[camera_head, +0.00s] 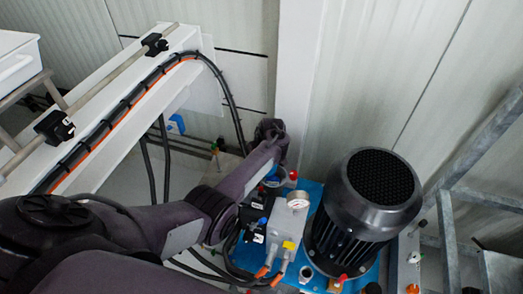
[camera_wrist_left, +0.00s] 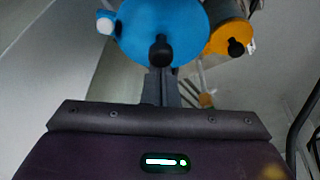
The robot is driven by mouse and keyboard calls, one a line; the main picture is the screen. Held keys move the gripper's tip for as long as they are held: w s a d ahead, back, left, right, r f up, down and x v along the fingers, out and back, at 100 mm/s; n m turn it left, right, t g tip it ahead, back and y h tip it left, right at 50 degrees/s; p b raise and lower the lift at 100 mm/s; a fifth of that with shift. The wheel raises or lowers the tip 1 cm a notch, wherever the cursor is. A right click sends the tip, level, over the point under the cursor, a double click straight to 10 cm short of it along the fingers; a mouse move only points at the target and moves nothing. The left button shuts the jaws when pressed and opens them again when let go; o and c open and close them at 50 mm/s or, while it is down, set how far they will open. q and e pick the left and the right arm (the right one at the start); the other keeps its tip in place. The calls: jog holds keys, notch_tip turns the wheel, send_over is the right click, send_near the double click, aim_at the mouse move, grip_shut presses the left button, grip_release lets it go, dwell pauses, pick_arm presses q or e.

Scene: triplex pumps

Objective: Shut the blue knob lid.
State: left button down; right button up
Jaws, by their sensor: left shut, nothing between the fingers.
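The blue lid (camera_wrist_left: 185,30) is a round blue disc at the top of the left wrist view, with a black knob (camera_wrist_left: 160,50) on its face. The frames do not show clearly whether it is open or shut. My left gripper (camera_wrist_left: 161,74) has its fingers together and empty, just below the black knob in the picture. I cannot tell whether the fingertips touch the lid. In the head view my left arm reaches in from the left to beside the pump unit, and its fingers cannot be made out there. My right gripper is not in view.
A yellow-orange round part (camera_wrist_left: 229,37) with a black knob sits right of the blue lid. In the head view, a black motor (camera_head: 365,205) and a pressure gauge (camera_head: 298,201) stand right of my arm. A white beam with cables (camera_head: 110,95) lies behind it; a metal frame (camera_head: 450,235) is at right.

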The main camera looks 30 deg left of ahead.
pick_arm(q)
jog(key=shift+s+d+n+g, duration=0.3)
jog(key=shift+s+d+n, duration=0.1)
jog(key=shift+n, duration=0.5)
jog(key=shift+s+d+n, duration=0.1)
jog(key=shift+s+n, duration=0.1)
jog(key=shift+n, duration=0.3)
jog(key=d+n+g+b, duration=0.1)
jog(key=n, duration=0.1)
jog(key=s+d+n, duration=0.1)
jog(key=n, duration=0.1)
jog(key=shift+s+g+y+b, duration=0.1)
jog(key=shift+g+y+b, duration=0.2)
jog(key=shift+g+b, duration=0.1)
jog(key=shift+s+d+f+n, duration=0.1)
jog(key=shift+d+n, duration=0.15)
jog(key=shift+n, duration=0.05)
jog(key=shift+s+d, duration=0.15)
jog(key=shift+d, duration=0.55)
